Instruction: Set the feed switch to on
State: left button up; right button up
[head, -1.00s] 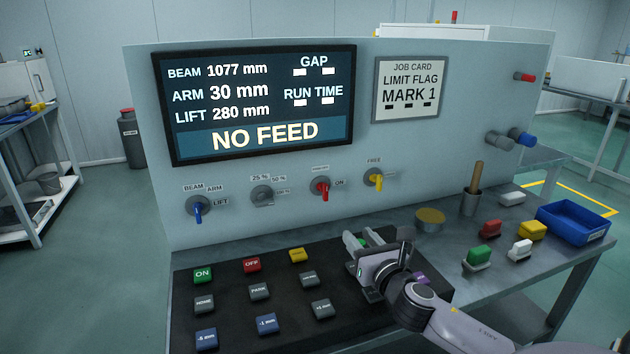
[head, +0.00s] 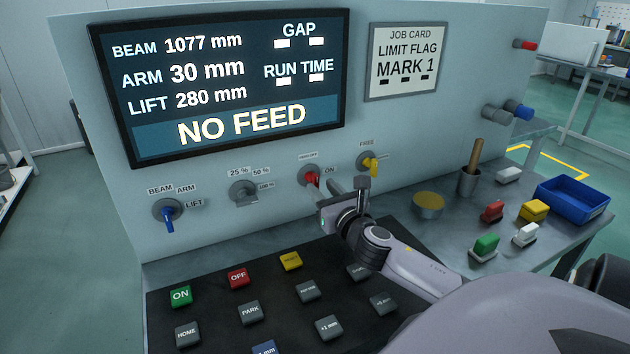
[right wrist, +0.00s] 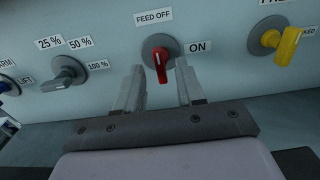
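The feed switch (head: 311,179) is a red knob on the upright panel. It also shows in the right wrist view (right wrist: 161,62), with a FEED OFF label (right wrist: 154,17) above it and an ON label (right wrist: 198,47) to its right. Its red handle stands about vertical, towards the FEED OFF label rather than ON. My right gripper (head: 322,188) is open in front of the knob. In the right wrist view its fingers stand apart on either side of the handle; I cannot tell whether either touches it. My left gripper is not in view.
The display (head: 236,82) reads NO FEED. A grey selector (head: 244,192) and a blue-handled selector (head: 168,214) are left of the switch, a yellow knob (head: 369,163) right. Several buttons cover the black console (head: 215,309) below.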

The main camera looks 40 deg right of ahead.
aim_at(317, 184)
jog(key=shift+x, duration=2.2)
grip_shut()
